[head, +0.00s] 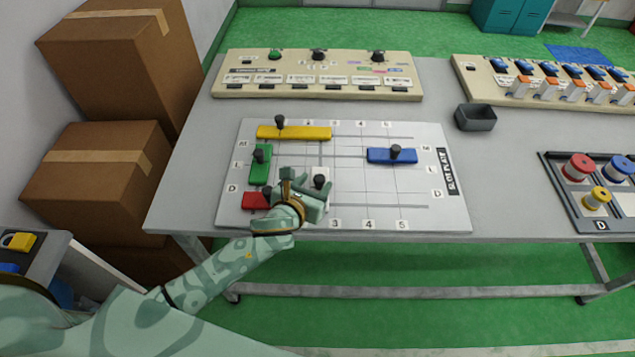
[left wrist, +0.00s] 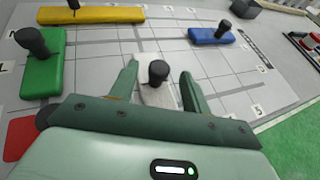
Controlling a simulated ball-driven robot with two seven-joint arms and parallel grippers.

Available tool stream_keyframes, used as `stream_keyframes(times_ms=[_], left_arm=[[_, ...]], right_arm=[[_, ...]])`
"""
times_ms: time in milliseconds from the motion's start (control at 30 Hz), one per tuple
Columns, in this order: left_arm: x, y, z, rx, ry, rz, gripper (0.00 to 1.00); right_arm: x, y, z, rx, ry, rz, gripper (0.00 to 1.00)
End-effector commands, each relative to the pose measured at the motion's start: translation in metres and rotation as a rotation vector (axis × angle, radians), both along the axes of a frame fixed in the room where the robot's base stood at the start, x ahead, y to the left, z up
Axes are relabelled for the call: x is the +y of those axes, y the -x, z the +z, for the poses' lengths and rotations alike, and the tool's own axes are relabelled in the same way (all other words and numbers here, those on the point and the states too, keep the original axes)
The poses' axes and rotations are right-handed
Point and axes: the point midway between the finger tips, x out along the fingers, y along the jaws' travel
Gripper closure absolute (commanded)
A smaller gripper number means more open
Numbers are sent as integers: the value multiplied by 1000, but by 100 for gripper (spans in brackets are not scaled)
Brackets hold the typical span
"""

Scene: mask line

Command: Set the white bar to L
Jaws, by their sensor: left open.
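The white bar (left wrist: 158,98) lies on the slide plate (head: 445,210), its black knob (head: 319,181) upright. In the left wrist view the knob (left wrist: 158,72) stands between the two fingers of my left gripper (left wrist: 158,86). The fingers are open, with a gap on each side of the knob. In the head view my left gripper (head: 305,190) covers most of the white bar, so its exact row is hard to read. The row letter L (head: 236,165) is on the plate's left edge, above D (head: 232,188). My right gripper is not in view.
The green bar (head: 260,168) and red bar (head: 255,200) are left of the white bar. The yellow bar (head: 300,132) is above, the blue bar (head: 390,156) to the right. A control panel (head: 320,90), grey bin (head: 475,118) and spool tray (head: 570,205) surround the plate.

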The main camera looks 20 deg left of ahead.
Motion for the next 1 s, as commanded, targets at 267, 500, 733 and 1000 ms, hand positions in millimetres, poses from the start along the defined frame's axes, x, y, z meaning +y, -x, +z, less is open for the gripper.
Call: stream_keyframes(times_ms=[267, 500, 733, 1000], left_arm=[[-2, -21, -9, 0, 1, 0, 52], [-2, -21, -8, 0, 1, 0, 55], [-2, -21, -8, 0, 1, 0, 100], [8, -58, -7, -2, -3, -2, 100]], right_arm=[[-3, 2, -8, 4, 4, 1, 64], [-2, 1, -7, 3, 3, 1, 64], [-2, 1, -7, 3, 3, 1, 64], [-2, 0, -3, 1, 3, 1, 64]])
